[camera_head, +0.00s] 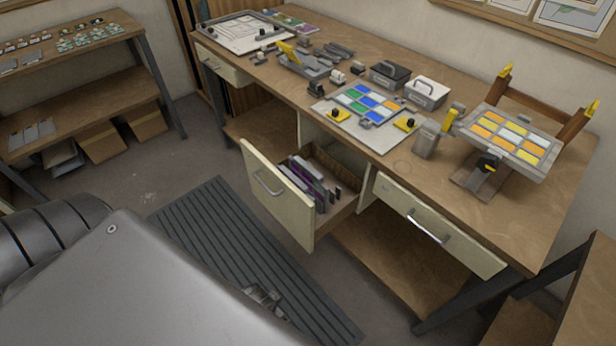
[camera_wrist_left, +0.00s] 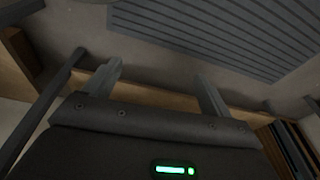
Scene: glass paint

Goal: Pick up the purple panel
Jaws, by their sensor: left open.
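A purple panel (camera_head: 306,172) stands on edge among several grey and dark panels in the pulled-out drawer (camera_head: 277,208) under the workbench. Its lower part is hidden by the drawer walls and its neighbours. My left gripper (camera_wrist_left: 158,84) shows in the left wrist view with its two fingers wide apart and nothing between them. No purple panel can be made out in that view. In the head view, a small metal piece (camera_head: 264,297) shows past my grey body, over the floor mat; I cannot tell whether it is part of a gripper.
The workbench (camera_head: 345,130) holds a tray of coloured glass tiles (camera_head: 365,108), a tilted frame with yellow and orange tiles (camera_head: 510,138), and small tools. A closed drawer (camera_head: 432,220) is right of the open one. A ribbed mat (camera_head: 225,235) lies on the floor before the bench.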

